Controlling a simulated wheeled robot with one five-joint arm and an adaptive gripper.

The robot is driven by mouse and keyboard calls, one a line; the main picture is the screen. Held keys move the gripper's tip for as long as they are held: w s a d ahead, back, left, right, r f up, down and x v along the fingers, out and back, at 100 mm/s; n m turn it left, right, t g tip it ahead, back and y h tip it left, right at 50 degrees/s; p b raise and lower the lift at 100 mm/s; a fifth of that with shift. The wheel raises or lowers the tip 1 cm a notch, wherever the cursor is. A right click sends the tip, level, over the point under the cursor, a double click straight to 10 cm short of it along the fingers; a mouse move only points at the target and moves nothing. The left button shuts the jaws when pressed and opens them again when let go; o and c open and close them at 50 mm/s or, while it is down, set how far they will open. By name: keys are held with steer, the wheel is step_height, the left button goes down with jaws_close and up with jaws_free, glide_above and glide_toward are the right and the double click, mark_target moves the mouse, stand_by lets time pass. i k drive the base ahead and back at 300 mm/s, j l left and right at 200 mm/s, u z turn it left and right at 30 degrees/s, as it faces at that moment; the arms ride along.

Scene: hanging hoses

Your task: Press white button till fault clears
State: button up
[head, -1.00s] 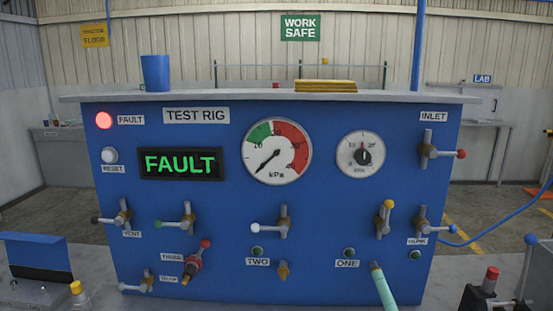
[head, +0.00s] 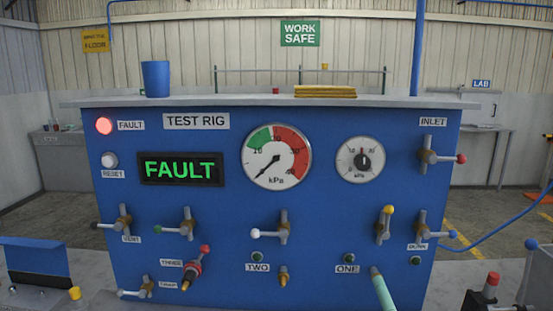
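The white RESET button (head: 109,159) is at the upper left of the blue test rig panel (head: 330,215), above its RESET label. The red FAULT lamp (head: 104,126) above it is lit. The display (head: 181,169) to its right reads FAULT in green letters. The large kPa gauge (head: 276,156) has its needle pointing to the lower left, outside the green band. My gripper is not in the head view, and nothing touches the button.
Several valves with coloured knobs stick out of the panel, such as a green-knobbed one (head: 182,226) and a red-knobbed one (head: 440,157). A pale green hose (head: 384,292) is on port ONE. A blue cup (head: 156,79) and yellow stack (head: 325,91) stand on top.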

mark_target(108, 161)
steer(key=u, duration=1.45)
